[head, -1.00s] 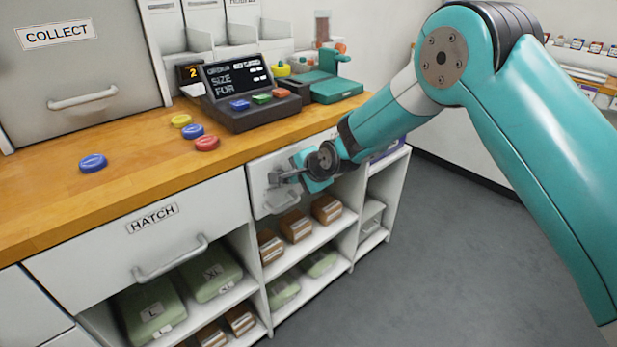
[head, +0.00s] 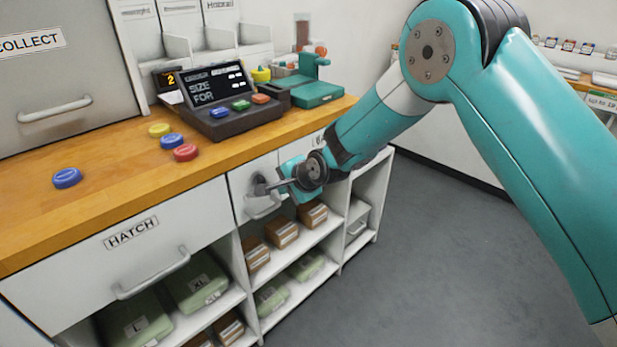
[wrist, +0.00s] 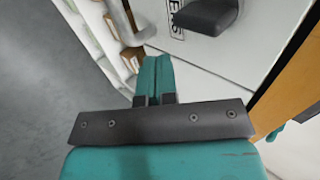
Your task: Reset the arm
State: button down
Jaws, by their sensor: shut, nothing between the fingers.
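My gripper (head: 268,187) is at the end of my teal arm, in front of the small drawer (head: 238,190) under the counter, close to its handle (head: 264,207). In the wrist view my gripper's fingers (wrist: 154,78) are together with nothing between them. A drawer front with a partly cut-off label (wrist: 177,15) and a dark grey knob-like part (wrist: 206,14) show just beyond the fingers. I cannot tell whether the fingertips touch the drawer front.
The wooden counter (head: 110,185) carries coloured discs, a keypad terminal (head: 222,103) and a teal device (head: 318,93). The hatch drawer (head: 120,255) is left of my gripper. Shelves below hold brown boxes (head: 283,233) and green packs (head: 196,287). Grey floor (head: 430,260) is clear at right.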

jog(key=s+d+r+n+g+p, duration=0.2)
jog(key=s+d+r+n+p, duration=0.15)
jog(key=s+r, duration=0.65)
jog(key=s+d+r+n+g+p, duration=0.1)
jog(key=s+d+r+n+p, duration=0.3)
jog(key=s+r, duration=0.65)
jog(key=s+d+r+n+g+h+p, duration=0.1)
jog(key=s+d+r+n+g, duration=0.1)
jog(key=s+r+n, duration=0.3)
jog(key=s+d+r+n+g+p, duration=0.2)
jog(key=s+d+r+n, duration=0.2)
jog(key=s, duration=0.8)
jog(key=shift+s+d+r+n+h, duration=0.2)
jog(key=shift+d+r+n+h, duration=0.2)
jog(key=shift+d, duration=0.25)
jog(key=c, duration=1.8)
grip_release()
